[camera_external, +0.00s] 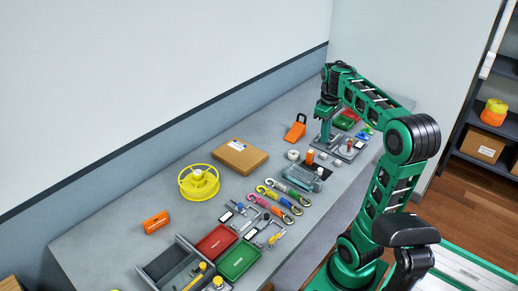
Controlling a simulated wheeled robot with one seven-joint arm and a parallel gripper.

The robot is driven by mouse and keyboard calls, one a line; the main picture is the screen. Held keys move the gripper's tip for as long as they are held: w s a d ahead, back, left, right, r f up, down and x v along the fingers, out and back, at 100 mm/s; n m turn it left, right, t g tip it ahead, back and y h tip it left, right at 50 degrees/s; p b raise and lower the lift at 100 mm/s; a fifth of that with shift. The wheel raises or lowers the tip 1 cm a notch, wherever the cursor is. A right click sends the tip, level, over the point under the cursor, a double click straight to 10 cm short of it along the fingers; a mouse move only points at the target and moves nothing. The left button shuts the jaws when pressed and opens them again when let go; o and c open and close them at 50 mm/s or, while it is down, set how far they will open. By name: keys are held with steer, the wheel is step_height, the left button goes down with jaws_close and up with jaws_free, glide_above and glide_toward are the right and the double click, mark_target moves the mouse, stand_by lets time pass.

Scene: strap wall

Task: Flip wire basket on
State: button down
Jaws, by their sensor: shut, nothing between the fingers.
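The yellow round open frame with rings and spokes (199,184) looks like the wire basket. It sits on the grey bench left of the middle, with a small pale piece at its centre. I cannot make out a switch or which way it is set. My gripper (324,140) points down over the far right part of the bench, well to the right of the basket and apart from it. It is shut and empty. Its fingertips are small and hard to make out against the items behind.
A cardboard box (240,156) lies right of the basket and an orange block (157,222) in front-left. Colourful carabiners (275,203), a red tray (215,243) and a green tray (240,260) lie nearer. An orange wedge-shaped item (295,130) stands left of my gripper. The wall runs behind.

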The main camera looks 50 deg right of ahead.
mark_target(320, 170)
step_height(320, 170, down, 14)
stand_by(0.6)
step_height(320, 170, down, 4)
steer(key=shift+r, duration=0.1)
steer(key=shift+s+f, duration=0.1)
steer(key=shift+f, duration=0.2)
stand_by(0.3)
steer(key=shift+r, duration=0.4)
step_height(320, 170, up, 14)
steer(key=shift+w+f, duration=0.2)
steer(key=shift+a, duration=0.1)
stand_by(0.3)
